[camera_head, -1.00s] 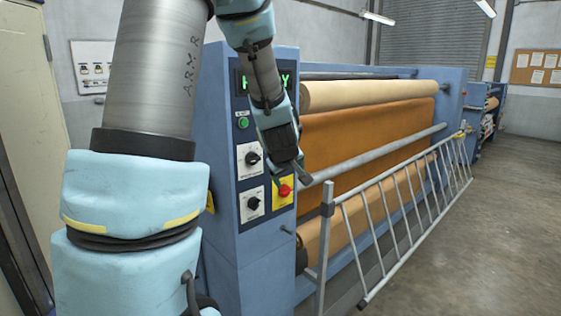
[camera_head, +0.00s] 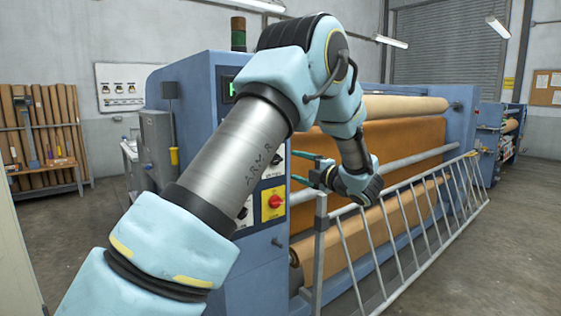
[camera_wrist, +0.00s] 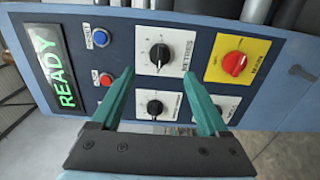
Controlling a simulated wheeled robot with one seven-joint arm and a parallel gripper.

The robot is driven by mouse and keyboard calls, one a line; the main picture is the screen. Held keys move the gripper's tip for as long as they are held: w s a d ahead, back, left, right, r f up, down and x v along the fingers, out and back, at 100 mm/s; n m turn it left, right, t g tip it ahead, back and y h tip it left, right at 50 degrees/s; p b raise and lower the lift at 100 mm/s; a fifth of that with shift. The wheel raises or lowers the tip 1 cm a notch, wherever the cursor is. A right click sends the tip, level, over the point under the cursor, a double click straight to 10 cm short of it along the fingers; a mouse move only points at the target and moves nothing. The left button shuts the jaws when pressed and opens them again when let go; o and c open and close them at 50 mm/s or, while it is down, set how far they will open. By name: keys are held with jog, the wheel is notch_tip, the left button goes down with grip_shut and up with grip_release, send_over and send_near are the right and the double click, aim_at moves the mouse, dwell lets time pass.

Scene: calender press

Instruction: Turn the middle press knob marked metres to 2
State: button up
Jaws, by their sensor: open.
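The metres knob (camera_wrist: 160,56) is a black dial on a white plate, in the upper middle of the wrist view, with lettering beside it. Its exact setting is too small to read. My gripper (camera_wrist: 160,84) is open and empty. Its two teal fingers point at the panel, with the tips just below the metres knob in the picture and apart from it. A second black knob (camera_wrist: 155,106) shows between the fingers. In the head view my gripper (camera_head: 297,168) is right of the press column, facing its panel. My arm hides much of that panel.
A red knob on a yellow plate (camera_wrist: 235,63) is right of the metres knob; a blue button (camera_wrist: 100,38) and a red button (camera_wrist: 105,79) are left. A READY display (camera_wrist: 53,68) is farther left. A metal guard rail (camera_head: 400,232) stands before the rollers.

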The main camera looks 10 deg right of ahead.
jog(key=p+x, duration=0.2)
jog(key=x, duration=0.5)
jog(key=shift+w+a+p, duration=0.2)
jog(key=shift+w+p, duration=0.1)
grip_shut()
